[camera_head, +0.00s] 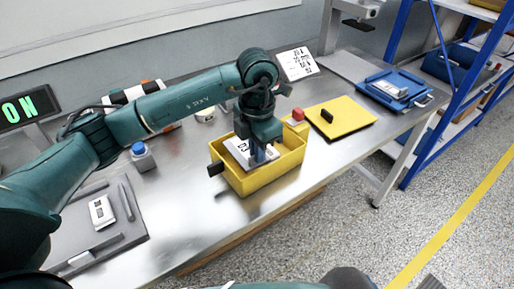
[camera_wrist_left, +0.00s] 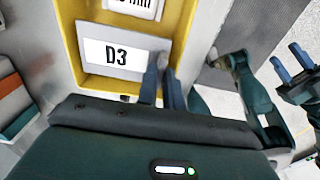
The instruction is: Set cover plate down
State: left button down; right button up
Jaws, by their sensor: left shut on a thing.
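A yellow plate with a black handle (camera_head: 354,121), which looks like the cover plate, lies flat on the table right of the yellow box (camera_head: 268,184). My left gripper (camera_head: 257,158) points down into this box. My right gripper (camera_wrist_left: 291,64) shows at the right of the left wrist view, open with two blue fingers apart.
A red button (camera_head: 298,114) sits at the box's far right corner. A blue tray (camera_head: 414,105) lies at the table's far right. A blue-capped bottle (camera_head: 142,157) and a grey mat (camera_head: 77,219) are on the left. The table front left of the box is bare.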

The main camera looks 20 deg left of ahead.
pick_arm(q)
jog(key=shift+f, duration=0.1)
jog(key=c, duration=1.5)
grip_release()
jog(key=shift+c, duration=0.2)
jog(key=shift+r+p, duration=0.45)
notch_tip(320, 180, up, 12)
jog(key=shift+r, duration=0.2)
jog(key=shift+s, duration=0.1)
